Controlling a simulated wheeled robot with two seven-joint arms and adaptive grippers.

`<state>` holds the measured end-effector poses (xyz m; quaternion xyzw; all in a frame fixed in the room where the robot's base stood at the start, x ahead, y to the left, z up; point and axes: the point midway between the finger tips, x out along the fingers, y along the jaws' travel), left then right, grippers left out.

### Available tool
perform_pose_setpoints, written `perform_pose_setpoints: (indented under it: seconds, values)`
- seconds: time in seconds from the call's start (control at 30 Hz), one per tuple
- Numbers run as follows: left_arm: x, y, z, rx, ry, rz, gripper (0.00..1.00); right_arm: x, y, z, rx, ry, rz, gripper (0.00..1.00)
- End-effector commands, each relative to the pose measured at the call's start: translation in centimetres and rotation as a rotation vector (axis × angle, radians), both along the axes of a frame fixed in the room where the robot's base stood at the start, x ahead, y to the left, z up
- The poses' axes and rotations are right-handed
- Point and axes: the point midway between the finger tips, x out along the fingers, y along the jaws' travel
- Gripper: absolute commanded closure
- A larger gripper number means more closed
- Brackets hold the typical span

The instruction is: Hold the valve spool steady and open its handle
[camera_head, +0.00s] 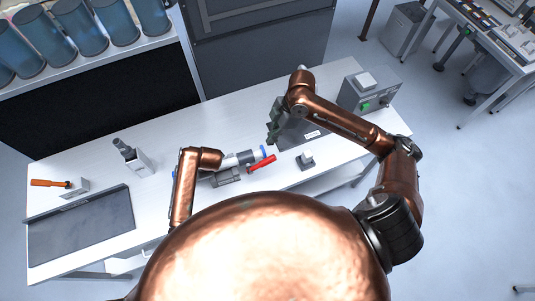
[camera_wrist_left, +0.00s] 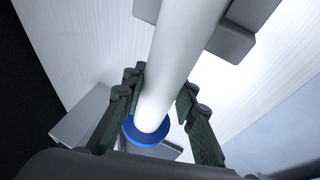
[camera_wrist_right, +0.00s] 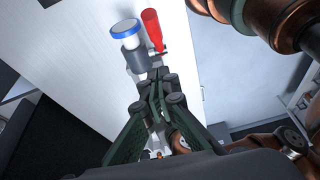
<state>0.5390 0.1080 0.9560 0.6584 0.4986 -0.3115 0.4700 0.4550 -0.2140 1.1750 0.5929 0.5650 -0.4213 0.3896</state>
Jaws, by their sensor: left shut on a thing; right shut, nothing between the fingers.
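The valve spool (camera_head: 246,157) lies near the middle of the white table, with white pipe, a grey body and a blue end ring. Its red handle (camera_head: 262,162) lies beside the pipe and runs roughly along it. My left gripper (camera_wrist_left: 162,86) has its fingers on either side of the white pipe near a blue end ring and is shut on it. In the head view my arm largely hides that end. My right gripper (camera_head: 274,126) is shut and empty, behind the spool. In the right wrist view its closed fingertips (camera_wrist_right: 158,82) are apart from the red handle (camera_wrist_right: 152,28).
A dark grey cradle (camera_head: 226,177) sits by the spool. A small grey block (camera_head: 306,160) stands to its right, and a grey box with a green button (camera_head: 368,92) at the back right. A dark tray (camera_head: 82,228) lies at left. The table's front middle is clear.

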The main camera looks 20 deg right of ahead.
Motion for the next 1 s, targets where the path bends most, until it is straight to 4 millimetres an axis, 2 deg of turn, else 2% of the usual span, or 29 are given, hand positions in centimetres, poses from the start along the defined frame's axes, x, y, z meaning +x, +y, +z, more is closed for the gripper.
perform_pose_setpoints:
  seconds: [0.17,0.6,0.8,1.0]
  values:
    - [0.1,-0.1,0.1,-0.002,-0.003,0.000,1.00,0.0,0.6,-1.2,-0.005,-0.003,-0.013,1.00]
    - [0.1,-0.1,0.1,-0.002,-0.003,-0.001,1.00,0.0,3.5,-9.4,-0.004,0.000,-0.011,1.00]
    - [0.1,-0.1,0.1,-0.002,-0.003,-0.001,1.00,0.0,2.2,-11.8,-0.006,-0.002,-0.012,1.00]
    - [0.1,-0.1,0.1,-0.002,-0.003,-0.001,1.00,0.0,1.7,-12.8,-0.006,-0.003,-0.011,1.00]
